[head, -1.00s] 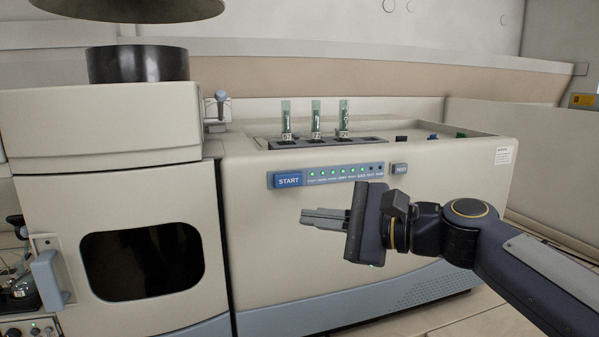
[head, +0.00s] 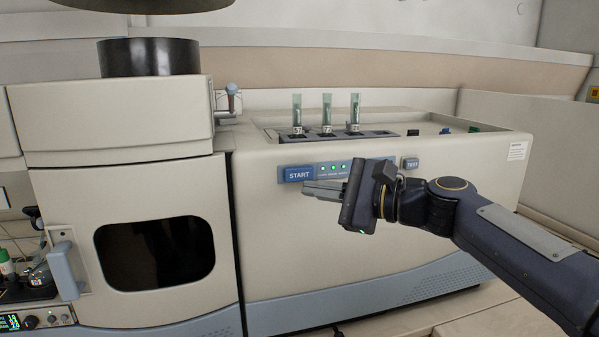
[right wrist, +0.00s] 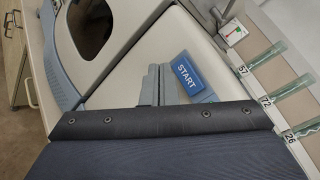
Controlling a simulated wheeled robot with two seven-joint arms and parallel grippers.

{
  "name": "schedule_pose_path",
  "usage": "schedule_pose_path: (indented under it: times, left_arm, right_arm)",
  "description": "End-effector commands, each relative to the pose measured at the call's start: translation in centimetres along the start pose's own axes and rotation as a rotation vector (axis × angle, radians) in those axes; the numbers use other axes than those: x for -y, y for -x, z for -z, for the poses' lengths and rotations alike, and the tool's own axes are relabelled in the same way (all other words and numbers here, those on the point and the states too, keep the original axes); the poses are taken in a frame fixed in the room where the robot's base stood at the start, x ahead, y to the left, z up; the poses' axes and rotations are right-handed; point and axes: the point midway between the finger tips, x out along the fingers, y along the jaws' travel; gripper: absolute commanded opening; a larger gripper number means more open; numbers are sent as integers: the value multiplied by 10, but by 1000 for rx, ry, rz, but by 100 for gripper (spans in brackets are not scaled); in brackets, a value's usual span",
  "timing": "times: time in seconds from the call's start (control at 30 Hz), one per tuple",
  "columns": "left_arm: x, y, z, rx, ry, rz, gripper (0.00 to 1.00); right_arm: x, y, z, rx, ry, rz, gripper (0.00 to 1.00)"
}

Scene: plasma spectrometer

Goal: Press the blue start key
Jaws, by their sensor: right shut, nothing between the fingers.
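The blue START key (head: 299,174) is at the left end of a panel strip on the front of the cream spectrometer (head: 330,260). In the right wrist view the gripper's fingers (right wrist: 158,72) lie side by side. I cannot tell for certain whether they touch the key. My left gripper is not in view.
A row of green lights (head: 334,167) runs right of the key, partly hidden by my gripper. A TEST key (head: 411,163) is farther right. Three glass tubes (head: 327,112) stand in a rack on top. A door with a dark window (head: 155,252) is at left.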

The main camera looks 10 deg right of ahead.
Motion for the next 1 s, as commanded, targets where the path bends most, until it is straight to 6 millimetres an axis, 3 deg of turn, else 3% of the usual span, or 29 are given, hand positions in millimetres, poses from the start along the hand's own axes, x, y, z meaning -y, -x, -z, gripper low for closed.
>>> schedule_pose_path:
  times: [0.33,1.0]
  left_arm:
    - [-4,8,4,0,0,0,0]
    - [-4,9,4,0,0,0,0]
  right_arm:
    - [18,-24,17,0,0,0,0]
    - [19,-26,19,0,0,0,0]
